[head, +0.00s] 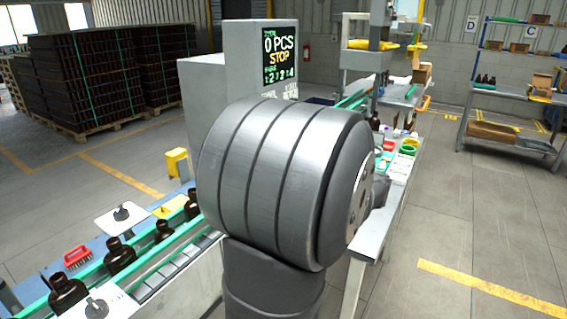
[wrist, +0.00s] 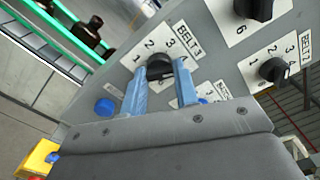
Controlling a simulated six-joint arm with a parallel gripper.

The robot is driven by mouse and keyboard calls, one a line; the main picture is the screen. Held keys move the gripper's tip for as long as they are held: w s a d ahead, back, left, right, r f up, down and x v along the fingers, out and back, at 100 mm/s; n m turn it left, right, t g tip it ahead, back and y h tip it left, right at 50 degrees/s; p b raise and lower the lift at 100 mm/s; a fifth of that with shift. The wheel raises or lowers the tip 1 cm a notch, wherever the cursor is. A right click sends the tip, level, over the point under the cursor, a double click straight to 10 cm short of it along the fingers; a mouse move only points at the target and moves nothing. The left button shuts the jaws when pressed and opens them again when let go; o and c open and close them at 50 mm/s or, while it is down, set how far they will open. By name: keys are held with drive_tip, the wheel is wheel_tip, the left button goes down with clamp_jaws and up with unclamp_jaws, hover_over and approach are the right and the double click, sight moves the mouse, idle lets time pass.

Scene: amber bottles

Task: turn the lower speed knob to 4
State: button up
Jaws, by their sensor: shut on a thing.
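In the wrist view, my gripper (wrist: 160,72) has its two blue fingers on either side of a black knob (wrist: 160,64), shut on it. This knob sits on a white BELT plate (wrist: 186,48) with the numbers 1, 2, 3 and 4 around it. Its pointer is partly hidden between the fingers, so I cannot tell which number it faces. A second black knob (wrist: 273,70), on a plate marked BELT 2, is to the right. In the head view, my arm hides the gripper and the knobs it works at.
A larger black knob (wrist: 258,8) is at the top of the grey panel (wrist: 215,65). A blue button (wrist: 105,107) lies left of the fingers. In the head view, the screen (head: 280,52) reads 0 PCS and STOP. Amber bottles (head: 120,257) stand along the green-railed conveyor.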

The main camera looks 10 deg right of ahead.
drive_tip(key=o, duration=1)
drive_tip(key=shift+c, duration=0.2)
drive_tip(key=v, duration=1.7)
drive_tip(key=shift+s, duration=0.2)
drive_tip(key=shift+w+d+r, duration=0.1)
drive_tip(key=x, duration=1.7)
drive_tip(key=shift+w, duration=0.1)
